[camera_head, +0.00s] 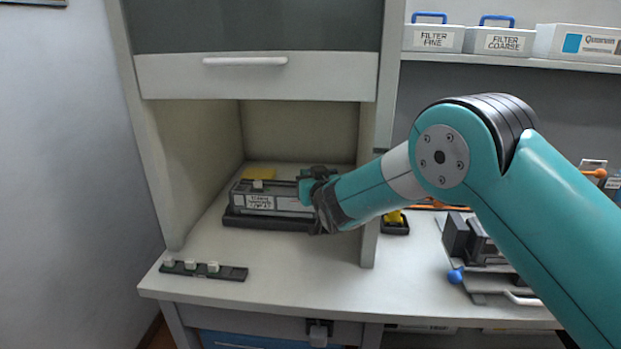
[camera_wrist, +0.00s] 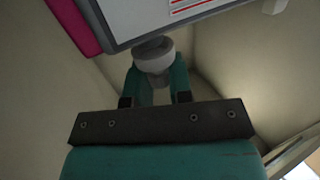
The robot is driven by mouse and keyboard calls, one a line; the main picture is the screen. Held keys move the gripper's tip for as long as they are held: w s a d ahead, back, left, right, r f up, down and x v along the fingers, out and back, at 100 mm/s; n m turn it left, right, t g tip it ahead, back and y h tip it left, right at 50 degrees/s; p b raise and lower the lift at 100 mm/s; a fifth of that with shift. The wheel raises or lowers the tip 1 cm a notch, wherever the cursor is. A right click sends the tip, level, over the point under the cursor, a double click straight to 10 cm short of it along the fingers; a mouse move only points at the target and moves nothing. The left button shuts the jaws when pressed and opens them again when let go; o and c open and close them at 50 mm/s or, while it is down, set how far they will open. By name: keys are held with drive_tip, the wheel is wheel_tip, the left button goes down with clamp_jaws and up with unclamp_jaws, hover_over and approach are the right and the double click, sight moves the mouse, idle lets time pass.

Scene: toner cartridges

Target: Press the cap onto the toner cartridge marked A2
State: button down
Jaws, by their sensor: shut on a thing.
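A dark grey toner cartridge (camera_head: 268,198) lies on a black tray (camera_head: 262,222) inside the cabinet alcove. It has a white label whose text is too small to read, so I cannot tell whether it is marked A2. My gripper (camera_head: 312,192) is at its right end in the head view, where the arm hides the contact. In the wrist view my gripper (camera_wrist: 155,82) is shut on a round grey-white cap (camera_wrist: 153,52). The cap is at the edge of a grey-rimmed panel (camera_wrist: 150,18) with red lines; I cannot tell whether they touch.
A dark rack (camera_head: 230,272) with white caps lies at the front left of the counter. A yellow item (camera_head: 258,173) is behind the cartridge. Alcove walls enclose it, and a yellow-and-black item (camera_head: 395,222) stands right of the partition.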

drive_tip(key=shift+f+b, duration=0.65)
drive_tip(key=shift+b, duration=0.6)
idle(1.2)
drive_tip(key=c, duration=0.9)
unclamp_jaws()
drive_tip(key=shift+c, duration=0.2)
drive_tip(key=shift+s, duration=0.15)
